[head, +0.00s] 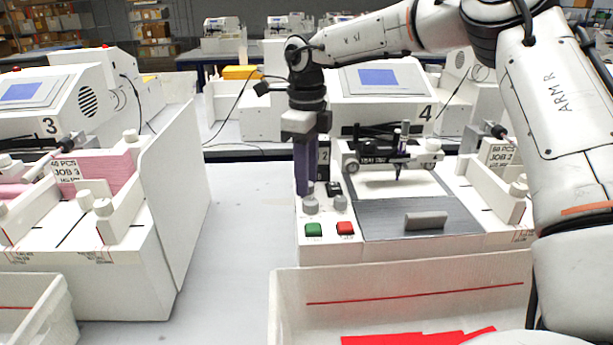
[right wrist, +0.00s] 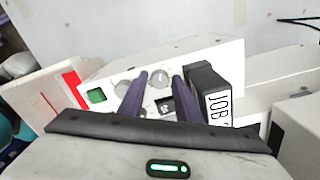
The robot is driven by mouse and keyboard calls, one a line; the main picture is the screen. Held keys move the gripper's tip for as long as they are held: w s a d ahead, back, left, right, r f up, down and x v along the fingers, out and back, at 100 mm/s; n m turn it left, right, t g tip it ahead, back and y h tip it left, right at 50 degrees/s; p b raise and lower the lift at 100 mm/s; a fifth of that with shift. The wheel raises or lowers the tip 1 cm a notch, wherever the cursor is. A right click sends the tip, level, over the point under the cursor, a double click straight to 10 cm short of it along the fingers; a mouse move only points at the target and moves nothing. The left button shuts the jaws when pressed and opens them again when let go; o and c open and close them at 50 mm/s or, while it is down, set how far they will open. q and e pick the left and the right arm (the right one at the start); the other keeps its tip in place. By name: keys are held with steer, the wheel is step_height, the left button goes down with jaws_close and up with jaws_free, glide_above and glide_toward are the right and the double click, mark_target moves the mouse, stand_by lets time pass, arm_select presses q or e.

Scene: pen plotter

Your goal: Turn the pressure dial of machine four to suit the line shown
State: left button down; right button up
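Machine four (head: 426,112) stands right of centre in the head view. Its front panel has two grey knobs, a left one (head: 311,204) and a right one (head: 340,202), above a green and a red button. I cannot tell which knob is the pressure dial. My right gripper (head: 305,188) points down over the panel, its purple fingers apart. In the right wrist view, one grey knob (right wrist: 160,78) shows between the fingertips, with no clear contact; another knob (right wrist: 122,88) is partly behind the left finger. A pen carriage (head: 385,160) stands over the bed; no drawn line is readable. My left gripper is out of view.
A white bin (head: 400,283) with red sheets (head: 415,338) stands in front of machine four. Machine three (head: 50,125) with pink paper is at the left. A black-sided box (right wrist: 210,85) marked JOB is close to the right finger. Bare table lies between the machines.

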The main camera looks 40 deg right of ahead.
step_height(320, 180, up, 10)
stand_by(0.4)
stand_by(0.5)
